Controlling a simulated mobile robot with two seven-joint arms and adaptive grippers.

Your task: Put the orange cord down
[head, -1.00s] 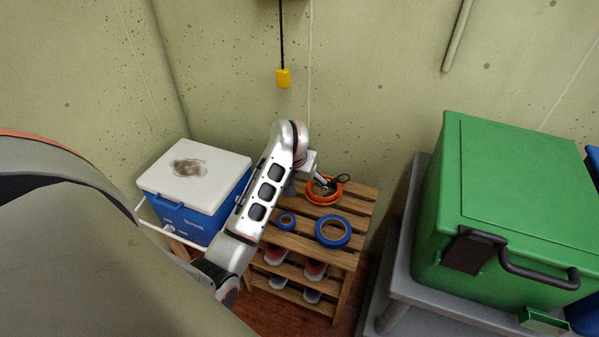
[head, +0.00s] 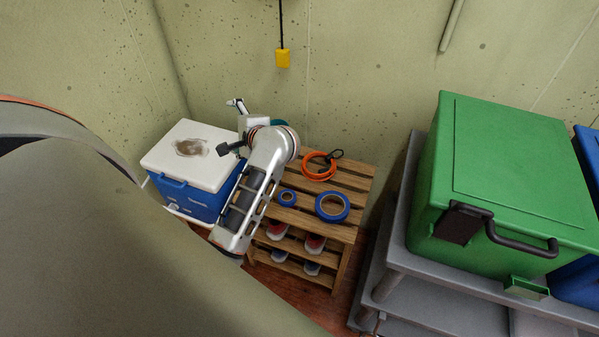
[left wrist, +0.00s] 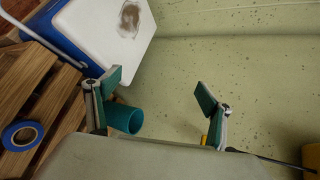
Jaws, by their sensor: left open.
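The orange cord (head: 319,166) lies coiled at the back of the wooden slatted rack's top (head: 349,181), with its black plug end beside it on the right. Nothing holds it. My left gripper (head: 230,125) is open and empty, to the left of the cord and apart from it, near the cooler. In the left wrist view its two fingers (left wrist: 158,88) are spread wide with nothing between them. The cord does not show in that view. My right gripper is in neither view.
Blue tape rolls (head: 332,207) lie on the rack. A teal cylinder (left wrist: 123,118) shows beyond my left gripper. A blue cooler with white lid (head: 190,150) stands left. A green box (head: 510,170) sits on a grey shelf (head: 398,250) at right. A yellow box (head: 283,58) hangs above.

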